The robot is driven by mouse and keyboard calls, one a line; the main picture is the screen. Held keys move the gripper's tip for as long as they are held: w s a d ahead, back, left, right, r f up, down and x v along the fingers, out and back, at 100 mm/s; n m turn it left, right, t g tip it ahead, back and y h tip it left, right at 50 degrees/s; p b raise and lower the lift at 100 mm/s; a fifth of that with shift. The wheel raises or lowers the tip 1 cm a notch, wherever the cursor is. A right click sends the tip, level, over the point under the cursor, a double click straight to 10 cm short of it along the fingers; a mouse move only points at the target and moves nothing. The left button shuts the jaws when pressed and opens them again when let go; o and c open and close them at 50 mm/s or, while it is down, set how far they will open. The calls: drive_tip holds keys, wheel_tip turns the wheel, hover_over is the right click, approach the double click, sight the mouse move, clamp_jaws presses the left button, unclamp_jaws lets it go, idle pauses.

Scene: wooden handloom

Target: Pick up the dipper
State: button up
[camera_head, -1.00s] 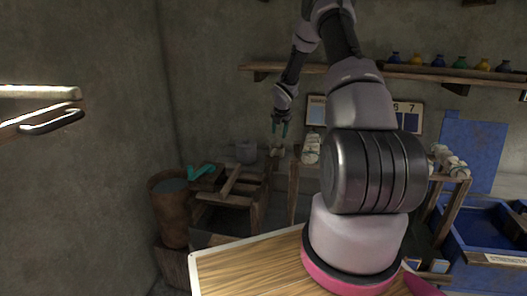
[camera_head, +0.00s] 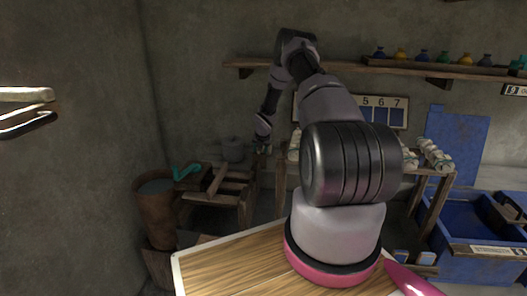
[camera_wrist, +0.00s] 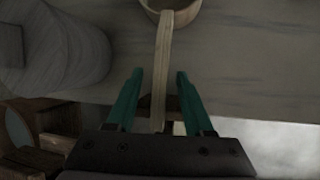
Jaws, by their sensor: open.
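The dipper (camera_wrist: 163,60) shows in the wrist view as a pale wooden handle with a round cup at the top edge, partly cut off. My gripper (camera_wrist: 159,76) is open, with its two teal fingers on either side of the handle. Narrow gaps show between the fingers and the handle. The handle's near end is hidden by the gripper body. In the head view my gripper (camera_head: 262,148) is small and low at the back bench; the dipper cannot be made out clearly there.
A brown barrel (camera_head: 158,215) and a wooden frame with a teal item (camera_head: 186,172) are at left. A shelf with small bottles (camera_head: 420,66) runs along the back wall. Blue bins (camera_head: 480,255) stand at right.

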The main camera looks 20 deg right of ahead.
drive_tip(key=shift+x, duration=0.8)
clamp_jaws()
